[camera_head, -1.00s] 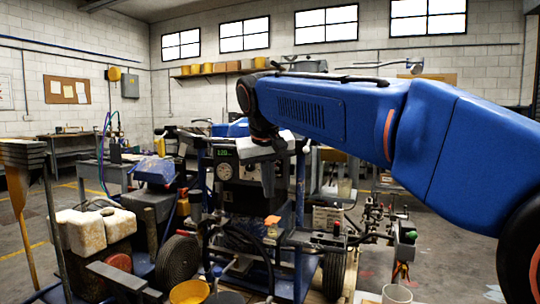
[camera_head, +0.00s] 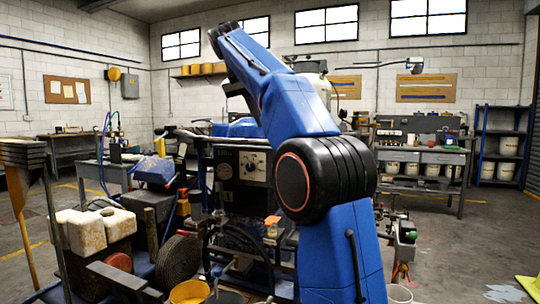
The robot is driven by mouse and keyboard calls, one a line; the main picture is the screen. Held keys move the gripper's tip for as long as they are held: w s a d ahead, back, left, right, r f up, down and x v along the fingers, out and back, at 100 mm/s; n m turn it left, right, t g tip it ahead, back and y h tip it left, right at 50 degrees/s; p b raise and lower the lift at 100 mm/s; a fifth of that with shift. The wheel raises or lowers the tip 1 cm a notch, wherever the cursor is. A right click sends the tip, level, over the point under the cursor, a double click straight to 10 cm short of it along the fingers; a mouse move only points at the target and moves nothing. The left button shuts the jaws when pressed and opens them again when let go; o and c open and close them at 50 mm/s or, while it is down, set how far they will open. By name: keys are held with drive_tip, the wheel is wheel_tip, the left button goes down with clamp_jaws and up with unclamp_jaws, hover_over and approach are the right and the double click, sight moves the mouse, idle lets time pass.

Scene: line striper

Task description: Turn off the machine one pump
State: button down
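The line striper (camera_head: 222,202) stands left of centre, with a dark control panel on its front. A light plate with a round dial (camera_head: 252,167) shows on the panel, and a round gauge (camera_head: 224,172) sits to its left. Labels are too small to read, so I cannot tell which control belongs to pump one. My blue arm rises in front of the machine's right side and covers part of it. My gripper (camera_head: 235,88) appears as a dark grey end above the panel, apart from it and partly behind the arm. Its fingers cannot be made out.
Yellow (camera_head: 189,292) and grey (camera_head: 226,297) buckets stand low in front of the machine. White stained blocks (camera_head: 85,230) lie at left. A workbench (camera_head: 430,157) and blue shelving (camera_head: 502,145) stand at back right. The floor at right is mostly clear.

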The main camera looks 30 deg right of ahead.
idle(0.3)
drive_tip(key=s+a+f+x, duration=0.1)
drive_tip(key=x, duration=1.2)
drive_tip(key=shift+s+a+f, duration=0.2)
drive_tip(key=shift+s+a, duration=0.15)
drive_tip(key=shift+s, duration=0.05)
drive_tip(key=shift+s+a+f+h, duration=0.1)
drive_tip(key=shift+a+f+h, duration=0.05)
drive_tip(key=shift+h, duration=0.15)
